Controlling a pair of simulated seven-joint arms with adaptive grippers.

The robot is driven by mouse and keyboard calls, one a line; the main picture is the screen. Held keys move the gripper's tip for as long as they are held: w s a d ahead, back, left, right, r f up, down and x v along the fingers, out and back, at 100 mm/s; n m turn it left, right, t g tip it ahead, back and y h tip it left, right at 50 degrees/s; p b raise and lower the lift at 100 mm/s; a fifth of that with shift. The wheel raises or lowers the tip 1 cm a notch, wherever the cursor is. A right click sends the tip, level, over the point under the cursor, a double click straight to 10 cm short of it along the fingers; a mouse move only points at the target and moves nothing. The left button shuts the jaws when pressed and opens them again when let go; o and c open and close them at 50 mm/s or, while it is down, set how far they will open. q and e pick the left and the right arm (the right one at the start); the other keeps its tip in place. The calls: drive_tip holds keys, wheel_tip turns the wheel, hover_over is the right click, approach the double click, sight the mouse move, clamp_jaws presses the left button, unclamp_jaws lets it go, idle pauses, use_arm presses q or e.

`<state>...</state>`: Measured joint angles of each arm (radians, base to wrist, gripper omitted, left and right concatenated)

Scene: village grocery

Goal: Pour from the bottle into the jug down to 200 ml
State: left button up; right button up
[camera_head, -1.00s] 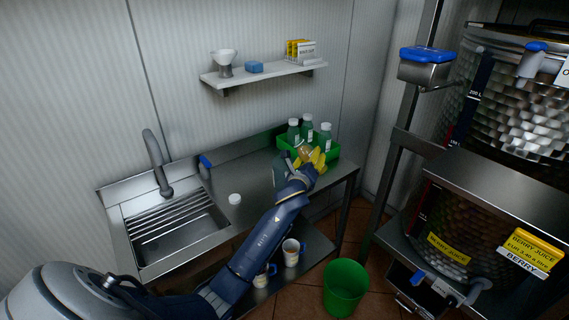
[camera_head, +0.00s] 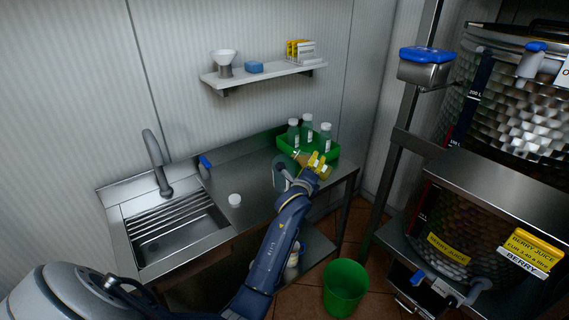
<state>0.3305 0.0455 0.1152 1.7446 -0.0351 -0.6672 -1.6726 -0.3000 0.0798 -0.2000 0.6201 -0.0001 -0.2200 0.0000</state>
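A clear jug (camera_head: 281,171) stands on the steel counter, in front of the green crate, partly hidden by my arm. My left gripper (camera_head: 318,165), with yellow fingers, is beside the jug on its right. It appears shut on a small amber-tinted bottle (camera_head: 300,157), which is tilted with its upper end to the left, near the jug's top. Much of the bottle is hidden by the fingers. The liquid level and any stream are too small to make out. My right gripper is not in view.
A green crate (camera_head: 331,156) with several white-capped bottles (camera_head: 325,136) stands close behind the gripper. A white cap (camera_head: 235,200) lies on the counter near the sink (camera_head: 178,232). A green bin (camera_head: 345,287) stands on the floor. The counter between cap and jug is clear.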

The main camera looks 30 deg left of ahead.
use_arm(q)
drive_tip(key=shift+d+r+n, duration=0.1)
drive_tip(key=shift+r+n, duration=0.5)
drive_tip(key=shift+n, duration=0.1)
drive_tip(key=shift+a+r+n, duration=0.3)
drive_tip(key=shift+r+n, duration=0.1)
drive_tip(key=shift+n, duration=0.1)
idle(1.3)
drive_tip(key=shift+d+f+m, duration=0.35)
drive_tip(key=shift+f+m, duration=0.05)
drive_tip(key=shift+f, duration=0.05)
drive_tip(key=shift+a+f+m, duration=0.2)
drive_tip(key=shift+f+m, duration=0.35)
drive_tip(key=shift+m, duration=0.25)
drive_tip(key=shift+a+r+m, duration=0.15)
drive_tip(key=shift+r+m, duration=0.65)
drive_tip(key=shift+r, duration=0.05)
drive_tip(key=shift+s+a+r+m, duration=0.1)
drive_tip(key=shift+a+r+m, duration=0.15)
drive_tip(key=shift+m, duration=0.65)
